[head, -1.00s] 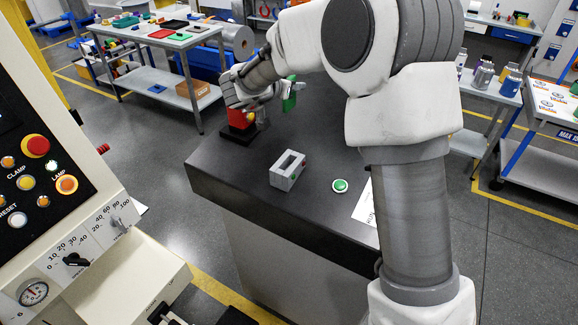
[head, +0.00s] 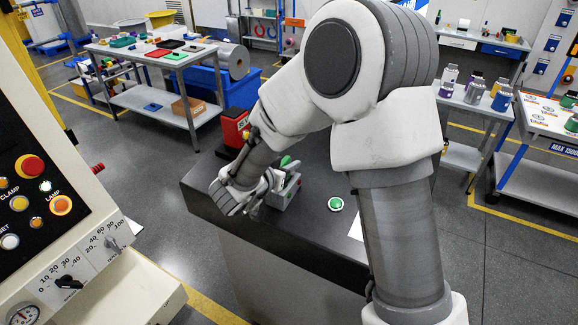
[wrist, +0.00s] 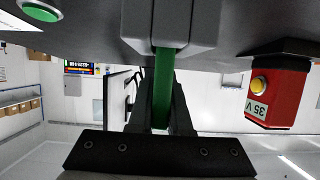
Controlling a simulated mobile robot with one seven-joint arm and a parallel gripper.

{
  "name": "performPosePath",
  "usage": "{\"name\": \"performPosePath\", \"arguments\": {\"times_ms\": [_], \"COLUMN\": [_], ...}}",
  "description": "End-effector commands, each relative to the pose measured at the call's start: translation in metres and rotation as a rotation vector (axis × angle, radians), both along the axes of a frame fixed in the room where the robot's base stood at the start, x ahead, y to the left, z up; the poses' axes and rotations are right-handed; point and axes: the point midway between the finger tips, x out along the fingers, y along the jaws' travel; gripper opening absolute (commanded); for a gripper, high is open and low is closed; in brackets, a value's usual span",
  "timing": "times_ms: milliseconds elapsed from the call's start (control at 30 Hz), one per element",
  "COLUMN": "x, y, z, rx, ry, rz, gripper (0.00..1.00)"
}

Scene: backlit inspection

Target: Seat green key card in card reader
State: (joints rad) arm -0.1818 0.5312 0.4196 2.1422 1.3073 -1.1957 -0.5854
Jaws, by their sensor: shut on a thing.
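The grey card reader (head: 283,198) stands on the dark bench top, partly hidden behind my gripper (head: 268,188). In the wrist view the grey reader (wrist: 195,25) is at the top centre, with its slot facing me. The green key card (wrist: 163,85) is held between the two dark fingers of my gripper (wrist: 161,105). Its far end lines up with the slot and appears to meet or enter it; how deep I cannot tell.
A red box with a yellow button (head: 235,128) stands behind the reader; it also shows in the wrist view (wrist: 277,92). A green round button (head: 335,203) and a white sheet (head: 356,228) lie to the right. The control panel (head: 35,190) is at the left.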

Motion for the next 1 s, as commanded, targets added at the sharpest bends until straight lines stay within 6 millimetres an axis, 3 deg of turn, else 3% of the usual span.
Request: {"name": "performPosePath", "arguments": {"times_ms": [500,533,667,1000], "x": [0.0001,0.0002,0.0001,0.0002], "y": [0.0002,0.0002,0.0001,0.0000], "z": [-0.0129,-0.0114,-0.0112,-0.0083], "rx": [0.000,0.000,0.000,0.000], "ry": [0.000,0.000,0.000,0.000], "rz": [0.001,0.001,0.001,0.001], "gripper": [0.00,0.22,0.45,0.47]}}
